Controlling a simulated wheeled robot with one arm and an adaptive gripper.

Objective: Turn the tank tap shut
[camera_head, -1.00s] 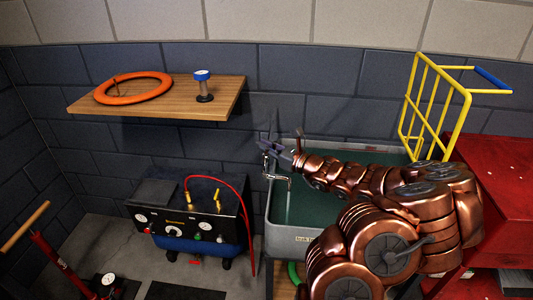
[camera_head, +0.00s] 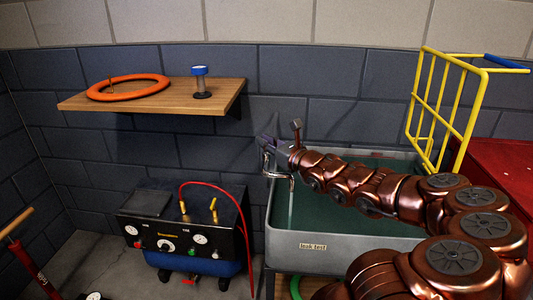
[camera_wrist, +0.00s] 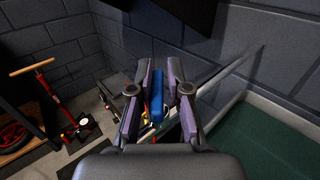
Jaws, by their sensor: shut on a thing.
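The tank (camera_head: 350,238) is a grey basin with dark green water and a small label on its front wall. The chrome tap (camera_head: 291,180) stands at its left rim, its spout bending down over the water. My gripper (camera_head: 266,143) reaches over the tank from the right and is at the top of the tap. In the wrist view, a blue tap handle (camera_wrist: 158,96) lies between the two fingers of my gripper (camera_wrist: 158,82), which are shut on it. My gripper hides much of the tap's top in the head view. I cannot tell whether water runs.
A wooden shelf (camera_head: 225,95) above holds an orange ring (camera_head: 100,95) and a blue-capped part (camera_head: 200,82). A compressor (camera_head: 180,238) with a red hose stands left of the tank. A yellow rack (camera_head: 440,115) and red cabinet (camera_head: 500,160) are at the right.

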